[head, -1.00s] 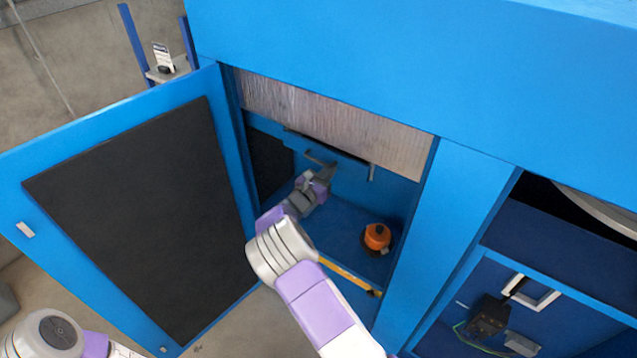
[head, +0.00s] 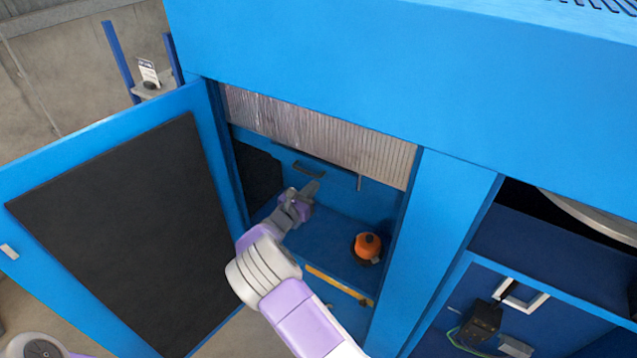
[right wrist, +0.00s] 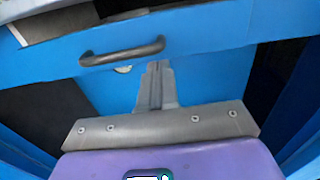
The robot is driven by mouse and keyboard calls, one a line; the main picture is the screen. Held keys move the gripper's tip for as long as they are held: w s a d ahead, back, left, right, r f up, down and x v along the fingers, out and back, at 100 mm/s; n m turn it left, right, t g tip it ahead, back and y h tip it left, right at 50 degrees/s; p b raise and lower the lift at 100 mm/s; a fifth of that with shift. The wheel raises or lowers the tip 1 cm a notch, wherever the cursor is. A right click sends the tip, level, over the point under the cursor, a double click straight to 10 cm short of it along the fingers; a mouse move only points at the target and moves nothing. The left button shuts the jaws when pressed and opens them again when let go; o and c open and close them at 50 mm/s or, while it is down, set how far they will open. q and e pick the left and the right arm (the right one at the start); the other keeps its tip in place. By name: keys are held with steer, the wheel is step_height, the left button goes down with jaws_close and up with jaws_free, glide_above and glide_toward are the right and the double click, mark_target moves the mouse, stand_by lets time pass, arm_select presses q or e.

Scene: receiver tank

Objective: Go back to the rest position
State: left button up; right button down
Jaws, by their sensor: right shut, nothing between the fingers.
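My right gripper (head: 310,188) is inside the open blue cabinet bay, below the pleated panel and in front of the blue back wall. In the right wrist view its two fingers (right wrist: 155,85) are together with nothing between them. A dark bar handle (right wrist: 122,50) on a blue panel lies just beyond the fingertips in that view, apart from them as far as I can tell. My left arm shows only as a piece at the bottom left of the head view; its gripper is out of frame.
The open blue door (head: 105,235) with a black panel stands to the left of my right arm. An orange-topped object (head: 367,246) sits on the bay floor, right of the arm. A pleated filter panel (head: 320,135) hangs above. A blue post (head: 440,240) bounds the bay on the right.

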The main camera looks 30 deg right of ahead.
steer(key=b+v, duration=0.1)
steer(key=v, duration=1)
steer(key=s+d+f+m+g+y+b, duration=0.1)
steer(key=s+d+f+g+y, duration=0.2)
steer(key=f, duration=0.4)
steer(key=s+d+f+m+g+b, duration=0.1)
steer(key=s+f+m+g, duration=0.1)
steer(key=s+f, duration=0.35)
steer(key=s+a+f+m+g+y+b, duration=0.1)
steer(key=s+a+f+m+g+y, duration=0.25)
steer(key=s+f, duration=0.55)
steer(key=s+a+f+m+g+y+b, duration=0.15)
steer(key=s+f+m+g+y, duration=0.3)
steer(key=f, duration=0.65)
steer(key=s+a+f+m+t+y+b, duration=0.3)
steer(key=s+a+m+y, duration=0.6)
steer(key=a+m, duration=0.4)
steer(key=m+t, duration=0.1)
steer(key=m, duration=0.1)
steer(key=shift+s+f+m+t, duration=0.15)
steer(key=shift+s+m+t, duration=0.15)
steer(key=shift+t, duration=0.1)
